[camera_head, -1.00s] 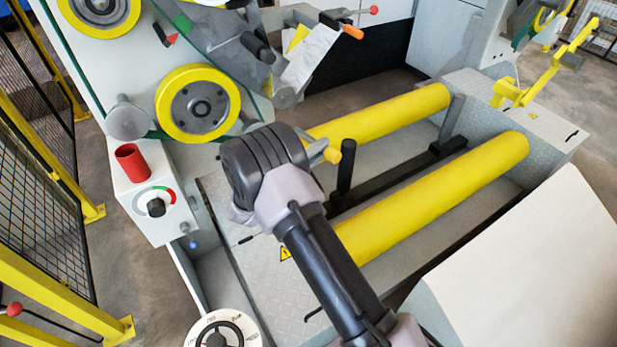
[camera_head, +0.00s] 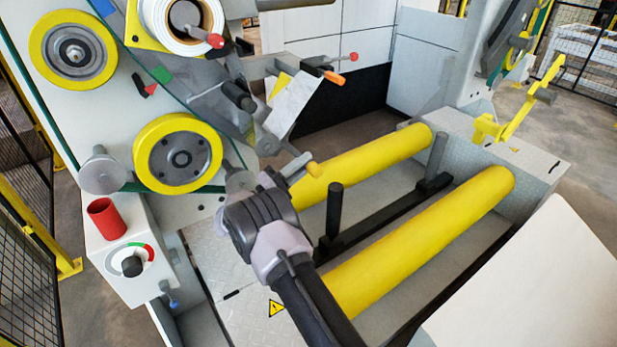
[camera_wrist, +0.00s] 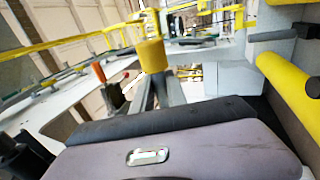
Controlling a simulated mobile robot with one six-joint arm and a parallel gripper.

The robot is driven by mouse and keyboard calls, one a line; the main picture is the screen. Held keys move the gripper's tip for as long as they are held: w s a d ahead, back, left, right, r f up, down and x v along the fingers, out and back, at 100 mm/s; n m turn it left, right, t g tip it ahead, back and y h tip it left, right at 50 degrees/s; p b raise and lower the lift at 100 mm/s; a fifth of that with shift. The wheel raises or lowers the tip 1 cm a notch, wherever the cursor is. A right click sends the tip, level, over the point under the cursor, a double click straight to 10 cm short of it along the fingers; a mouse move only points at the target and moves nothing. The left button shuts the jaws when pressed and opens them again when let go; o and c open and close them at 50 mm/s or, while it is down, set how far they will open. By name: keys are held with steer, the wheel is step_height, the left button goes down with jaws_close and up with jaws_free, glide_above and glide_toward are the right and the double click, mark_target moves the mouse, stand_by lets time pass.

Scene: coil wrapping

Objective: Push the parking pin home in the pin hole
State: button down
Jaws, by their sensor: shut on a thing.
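My gripper (camera_head: 300,167) is shut on a short yellow pin (camera_head: 315,169), which I take to be the parking pin. In the wrist view the pin (camera_wrist: 152,55) is a yellow cylinder at the ends of the grey fingers (camera_wrist: 156,92). Its yellow end sticks out past the fingers and appears clear of other surfaces. In the head view the gripper is above the far yellow roller's left end. The pin hole cannot be made out, and I cannot tell whether the pin is in anything.
Two yellow rollers (camera_head: 430,235) lie across the machine bed, with a black upright post (camera_head: 334,210) between them. The yellow wheel (camera_head: 178,153) and the red cup-like button (camera_head: 107,218) are to the left. A pale panel (camera_head: 540,290) fills the lower right.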

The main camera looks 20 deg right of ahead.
mark_target(288, 150)
steer(key=shift+w+a+b, duration=0.15)
steer(key=shift+w+b, duration=0.05)
steer(key=shift+w, duration=0.55)
steer(key=shift+w+a+b, duration=0.15)
steer(key=shift+w+b, duration=0.05)
steer(key=shift+w, duration=0.55)
steer(key=shift+w+r, duration=0.1)
steer(key=shift+w+a, duration=0.1)
steer(key=shift+w, duration=0.05)
stand_by(1.7)
stand_by(1.3)
steer(key=shift+w, duration=0.1)
stand_by(0.9)
steer(key=shift+w+a, duration=0.1)
steer(key=shift+w, duration=0.5)
steer(key=shift+w+a, duration=0.15)
steer(key=shift+w, duration=0.65)
steer(key=shift+w+a, duration=0.15)
steer(key=shift+w, duration=0.55)
